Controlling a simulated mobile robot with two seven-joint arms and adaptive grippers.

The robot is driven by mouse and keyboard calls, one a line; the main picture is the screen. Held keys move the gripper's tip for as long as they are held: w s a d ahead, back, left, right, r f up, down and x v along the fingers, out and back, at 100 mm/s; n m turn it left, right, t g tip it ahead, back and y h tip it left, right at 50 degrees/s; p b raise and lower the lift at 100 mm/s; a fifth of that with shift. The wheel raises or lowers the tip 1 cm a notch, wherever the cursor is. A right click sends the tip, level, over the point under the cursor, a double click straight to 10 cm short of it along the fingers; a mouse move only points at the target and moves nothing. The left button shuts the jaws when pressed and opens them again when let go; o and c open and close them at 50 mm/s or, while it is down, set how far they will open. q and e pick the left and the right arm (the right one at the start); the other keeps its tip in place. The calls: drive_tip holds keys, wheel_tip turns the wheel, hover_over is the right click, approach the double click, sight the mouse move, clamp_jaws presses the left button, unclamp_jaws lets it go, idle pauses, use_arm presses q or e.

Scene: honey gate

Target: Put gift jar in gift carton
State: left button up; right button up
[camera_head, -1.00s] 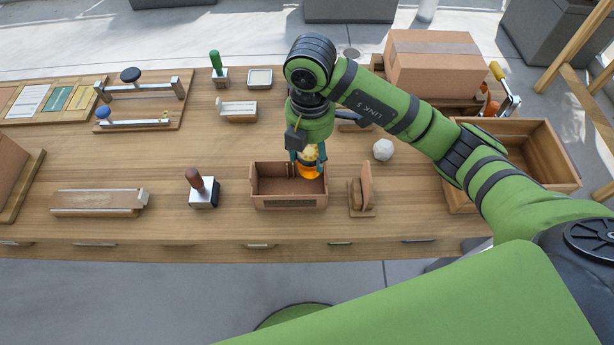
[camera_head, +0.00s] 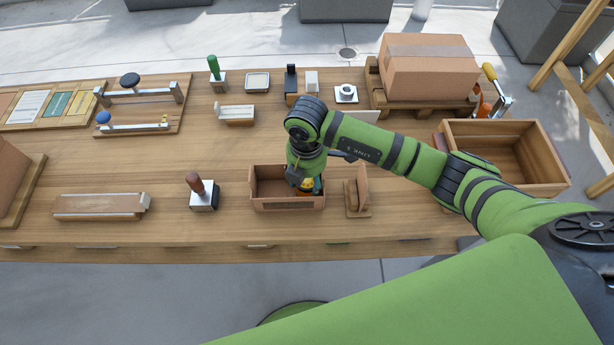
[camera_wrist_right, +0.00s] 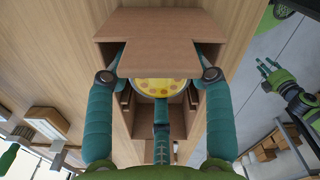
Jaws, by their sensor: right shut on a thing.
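The gift carton (camera_head: 287,204) is a small open brown box near the front of the table; it also shows in the right wrist view (camera_wrist_right: 155,45). My right gripper (camera_head: 308,188) is low at the carton's right half, shut on the gift jar (camera_head: 306,183). The jar's round yellow lid with orange dots (camera_wrist_right: 160,87) shows between the fingers in the wrist view. The jar is at or inside the carton's opening; its lower part is hidden, so I cannot tell whether it touches the floor. My left gripper (camera_wrist_right: 268,70) shows at the wrist view's right edge, fingers apart and empty.
A small wooden stand (camera_head: 358,193) is close to the carton's right side. A brown-handled stamp (camera_head: 202,192) stands to its left. A wooden crate (camera_head: 505,160) and large closed carton (camera_head: 428,68) are at right. The table between carton and stamp is clear.

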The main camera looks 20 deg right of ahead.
drive_tip(key=o, duration=1.1)
drive_tip(key=shift+f, duration=0.1)
drive_tip(key=shift+c, duration=0.2)
drive_tip(key=shift+r, duration=0.7)
wheel_tip(320, 180, up, 11)
drive_tip(key=b, duration=0.2)
